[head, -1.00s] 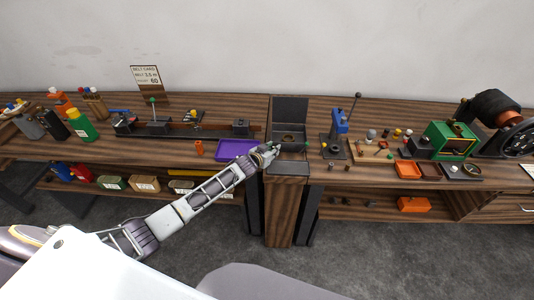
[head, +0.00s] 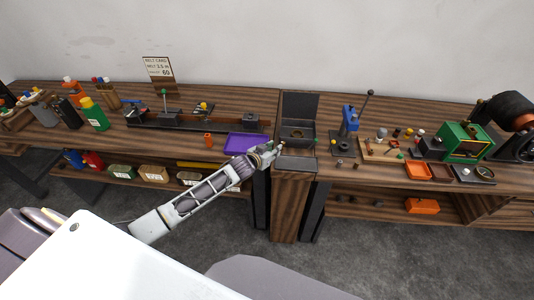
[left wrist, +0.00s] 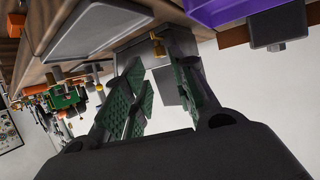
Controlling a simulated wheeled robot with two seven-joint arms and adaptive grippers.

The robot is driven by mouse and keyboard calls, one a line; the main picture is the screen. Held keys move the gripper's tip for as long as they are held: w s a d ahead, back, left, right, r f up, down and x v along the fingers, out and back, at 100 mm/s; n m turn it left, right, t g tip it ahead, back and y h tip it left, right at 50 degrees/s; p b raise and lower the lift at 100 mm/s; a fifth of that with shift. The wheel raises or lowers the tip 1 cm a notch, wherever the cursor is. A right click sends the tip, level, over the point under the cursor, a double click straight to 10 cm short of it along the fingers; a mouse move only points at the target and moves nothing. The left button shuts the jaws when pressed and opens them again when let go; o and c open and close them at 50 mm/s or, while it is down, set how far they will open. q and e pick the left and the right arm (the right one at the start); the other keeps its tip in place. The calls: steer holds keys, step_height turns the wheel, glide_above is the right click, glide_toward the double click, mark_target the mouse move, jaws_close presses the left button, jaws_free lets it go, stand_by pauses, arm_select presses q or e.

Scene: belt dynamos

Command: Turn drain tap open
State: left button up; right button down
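The drain tap (left wrist: 158,43) is a small brass fitting on the grey wall of a box-like basin in the left wrist view. In the head view the dark basin (head: 298,134) stands on a wooden pedestal between two benches; I cannot make out the tap there. My left gripper (head: 277,149) is at the basin's left front side. In the left wrist view its green-padded fingers (left wrist: 160,82) are apart, with a gap between them. The tap shows beyond the fingertips, roughly in line with the gap, and does not look gripped. My right gripper is not in view.
A purple tray (head: 245,143) lies on the left bench, close to my left gripper. A blue press (head: 349,118) stands just right of the basin. A green-framed machine (head: 463,142) and an orange tray (head: 418,170) are farther right.

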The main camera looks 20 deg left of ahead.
arm_select(q)
steer(key=shift+v, duration=2.35)
steer(key=s+a+f+g+y, duration=0.1)
steer(key=s+a+f, duration=0.15)
steer(key=f, duration=0.65)
steer(key=s+a+f+g+y+b, duration=0.15)
steer(key=s+f, duration=0.25)
steer(key=f, duration=0.6)
steer(key=s+a+f+g, duration=0.2)
steer(key=s+a+f, duration=0.1)
steer(key=f, duration=0.6)
steer(key=s+f+g, duration=0.3)
steer(key=s+f, duration=1.3)
steer(key=f, duration=0.1)
steer(key=s+d+f+g, duration=0.1)
steer(key=s+f, duration=0.3)
steer(key=s, duration=0.5)
steer(key=s+d+f+g+b, duration=0.1)
steer(key=s+f, duration=0.4)
steer(key=s, duration=0.5)
steer(key=s+d+f+g+b, duration=0.1)
steer(key=s+d+f+g, duration=0.1)
steer(key=s, duration=0.8)
step_height(320, 180, down, 3)
steer(key=shift+s+d+r+g, duration=0.1)
steer(key=shift+s+d+g, duration=0.2)
steer(key=shift+d, duration=0.55)
